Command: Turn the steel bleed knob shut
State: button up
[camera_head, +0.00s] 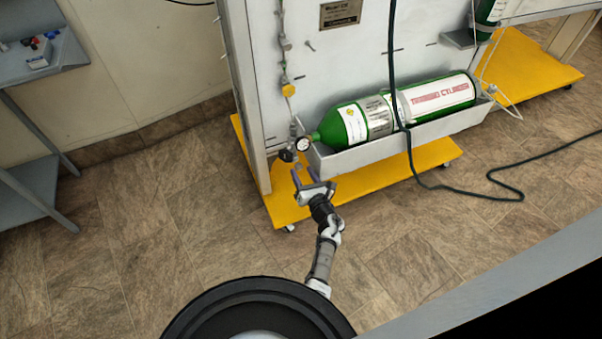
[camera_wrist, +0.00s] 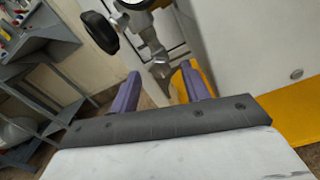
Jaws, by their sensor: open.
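My gripper (camera_head: 304,174) is open, with its purple fingers pointing at the small valve assembly at the left end of the cylinder trough. In the wrist view the gripper (camera_wrist: 160,84) has nothing clasped between its fingers. A steel fitting (camera_wrist: 158,66) with a flared end shows just beyond the gap, in line with it. It looks like the steel bleed knob, but I cannot tell for certain, nor whether a finger touches it. A black round part (camera_wrist: 100,32) sits to its upper left. In the head view the knob is too small to make out.
A round gauge (camera_head: 303,144) and a dark fitting (camera_head: 286,156) sit just above my gripper. A green cylinder (camera_head: 352,121) lies in a grey trough (camera_head: 375,152) over a yellow base (camera_head: 375,180). A dark hose (camera_head: 408,140) hangs across it.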

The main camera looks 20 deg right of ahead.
jog(key=shift+w, duration=1.05)
jog(key=c, duration=1)
